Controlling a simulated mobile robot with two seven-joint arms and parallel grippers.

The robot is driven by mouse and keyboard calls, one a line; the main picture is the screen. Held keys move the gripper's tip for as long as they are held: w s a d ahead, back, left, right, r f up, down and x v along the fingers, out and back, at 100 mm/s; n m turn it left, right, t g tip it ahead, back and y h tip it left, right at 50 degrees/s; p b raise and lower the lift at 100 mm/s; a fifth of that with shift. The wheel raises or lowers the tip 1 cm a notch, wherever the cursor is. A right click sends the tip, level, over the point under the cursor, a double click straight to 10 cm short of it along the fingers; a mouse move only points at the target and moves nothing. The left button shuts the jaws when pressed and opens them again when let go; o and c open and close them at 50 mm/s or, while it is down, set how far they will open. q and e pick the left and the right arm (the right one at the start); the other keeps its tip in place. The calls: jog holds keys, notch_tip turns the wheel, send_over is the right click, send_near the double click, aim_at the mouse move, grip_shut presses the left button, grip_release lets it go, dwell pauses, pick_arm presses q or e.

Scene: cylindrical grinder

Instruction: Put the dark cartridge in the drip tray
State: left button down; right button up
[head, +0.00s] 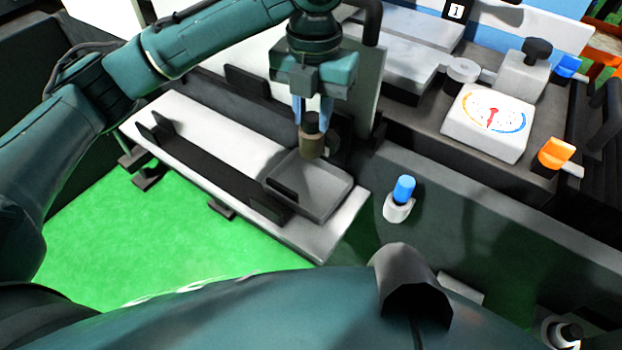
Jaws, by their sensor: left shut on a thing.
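The dark cartridge (312,143) is a small upright cylinder, black at the top and olive-brown below. My left gripper (312,112) points down and is shut on its upper part. The drip tray (325,190) is a shallow grey tray at the right end of a light shelf. The cartridge hangs over the back part of the tray; the gap beneath it is hard to judge. My right gripper is not in view.
The light shelf (210,129) carries a long dark rail to the left of the tray. To the right are a blue-topped knob (403,190), a white dial gauge (489,122) and an orange knob (556,153). The green floor (150,235) in front is clear.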

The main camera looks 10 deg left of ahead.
aim_at(313, 133)
pick_arm(q)
notch_tip(313, 133, down, 16)
jog(key=shift+f+b, duration=0.15)
jog(key=shift+b, duration=0.45)
jog(key=c, duration=1.1)
grip_release()
jog(key=shift+c, duration=0.2)
notch_tip(313, 133, up, 12)
jog(key=shift+s+d+r+p, duration=0.1)
jog(key=shift+p, duration=0.35)
